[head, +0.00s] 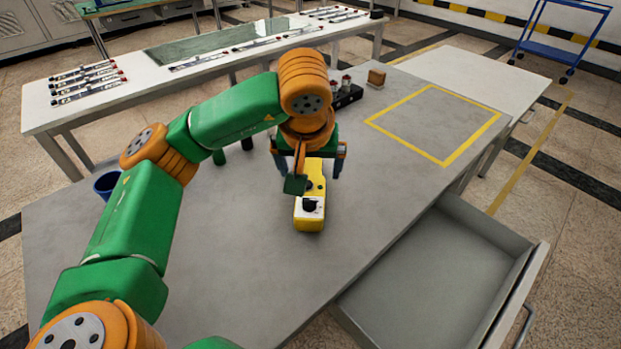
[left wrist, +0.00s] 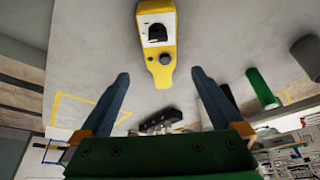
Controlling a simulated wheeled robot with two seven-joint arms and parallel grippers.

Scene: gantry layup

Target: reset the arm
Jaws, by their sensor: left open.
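My left arm comes in from the left in the head view, and its left gripper (head: 308,168) hangs over the grey table (head: 250,270). In the left wrist view its two blue fingers (left wrist: 160,100) stand wide apart with nothing between them. A yellow handheld device (head: 311,215) with a white panel and black knob lies on the table just under and in front of the gripper. In the left wrist view the yellow device (left wrist: 157,35) lies beyond the fingertips, apart from them. In the head view the arm and gripper partly hide its far end. My right gripper is not in view.
A yellow taped square (head: 435,155) marks the table's right side. A black block (head: 347,97) and a brown block (head: 376,78) stand at the back. A blue cup (head: 106,184) is at the left. An open drawer (head: 440,285) juts out front right. The front of the table is clear.

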